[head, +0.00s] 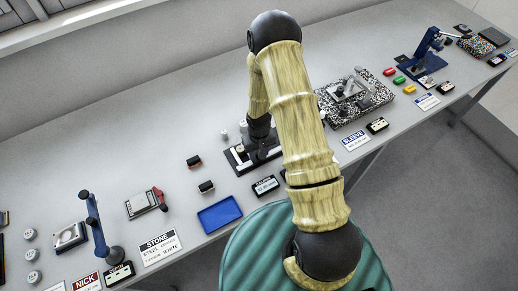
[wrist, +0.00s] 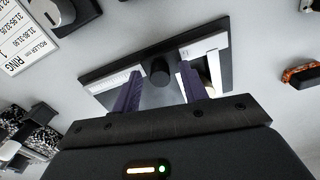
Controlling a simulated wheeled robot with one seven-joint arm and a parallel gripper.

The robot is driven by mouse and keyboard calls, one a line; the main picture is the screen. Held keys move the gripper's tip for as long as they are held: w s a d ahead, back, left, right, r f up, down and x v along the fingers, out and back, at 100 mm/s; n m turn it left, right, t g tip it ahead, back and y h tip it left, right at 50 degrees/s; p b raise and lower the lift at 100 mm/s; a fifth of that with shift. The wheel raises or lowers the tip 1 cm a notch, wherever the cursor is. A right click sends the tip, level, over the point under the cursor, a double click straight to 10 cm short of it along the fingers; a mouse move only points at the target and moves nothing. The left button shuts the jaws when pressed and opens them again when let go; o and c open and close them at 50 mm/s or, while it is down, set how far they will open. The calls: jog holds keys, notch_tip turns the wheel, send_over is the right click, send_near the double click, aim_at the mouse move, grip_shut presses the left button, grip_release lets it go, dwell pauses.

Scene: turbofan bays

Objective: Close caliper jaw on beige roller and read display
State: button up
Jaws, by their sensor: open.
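The caliper fixture (head: 236,163) is a dark base with pale bars on the bench, partly hidden behind my arm in the head view. In the wrist view its pale bars (wrist: 203,46) run left and right of a dark round knob (wrist: 158,72). My gripper (wrist: 160,76) is open, its two purple fingers on either side of the knob; I cannot tell whether they touch it. A small beige piece (wrist: 213,70) shows beside the right finger, possibly the roller; it is partly hidden. A small black block with a pale face (head: 265,185), possibly the display, stands in front; its text is unreadable.
A blue tray (head: 220,214) and small dark blocks (head: 206,187) lie left of the fixture. Small grey cylinders (head: 243,126) stand behind it. A speckled plate (head: 375,88) lies to the right. A printed ring card (wrist: 22,38) shows at left in the wrist view.

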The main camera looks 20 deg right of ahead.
jog(key=shift+r, duration=0.1)
notch_tip(320, 180, up, 17)
jog(key=b, duration=0.3)
dwell(0.4)
jog(key=shift+r, duration=0.1)
jog(key=s+r+t, duration=0.1)
jog(key=s+r, duration=0.3)
jog(key=s, duration=0.2)
jog(key=s+d+r+m+t+b, duration=0.1)
jog(key=s+r, duration=0.2)
jog(key=s, duration=0.3)
jog(key=shift+s+d+r+t, duration=0.2)
jog(key=shift+s+r+t, duration=0.1)
jog(key=shift+s+r, duration=0.1)
